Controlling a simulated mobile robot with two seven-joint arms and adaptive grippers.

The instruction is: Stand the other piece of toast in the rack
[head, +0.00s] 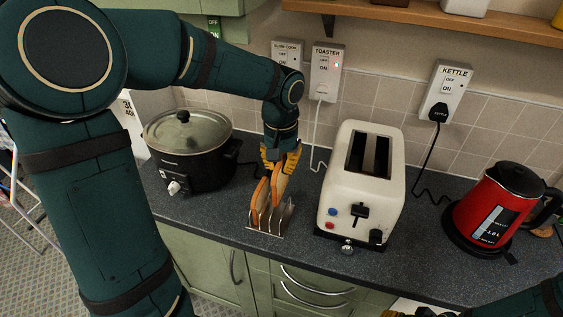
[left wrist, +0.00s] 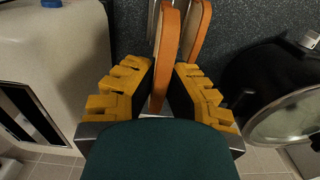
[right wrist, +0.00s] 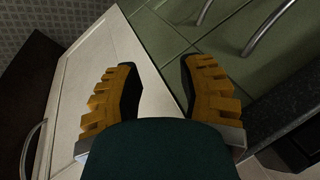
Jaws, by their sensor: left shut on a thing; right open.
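The toast rack (head: 284,216) stands on the worktop between the slow cooker and the toaster. One piece of toast (head: 259,196) stands in its left part. My left gripper (head: 281,158) is shut on the other piece of toast (head: 279,186) from above. This piece is upright, with its lower edge at the rack, right of the first. Whether it is fully seated in a slot I cannot tell. In the left wrist view the held toast (left wrist: 165,60) is between the yellow fingers, beside the first toast (left wrist: 195,30). My right gripper (right wrist: 158,75) is open and empty, near pale and green cupboard fronts.
The white toaster (head: 361,185) stands close right of the rack, its slots looking empty. The black slow cooker (head: 187,150) is to the left. A red kettle (head: 492,207) is at the right. Switches (head: 327,72) are on the tiled wall behind. Bare worktop lies between toaster and kettle.

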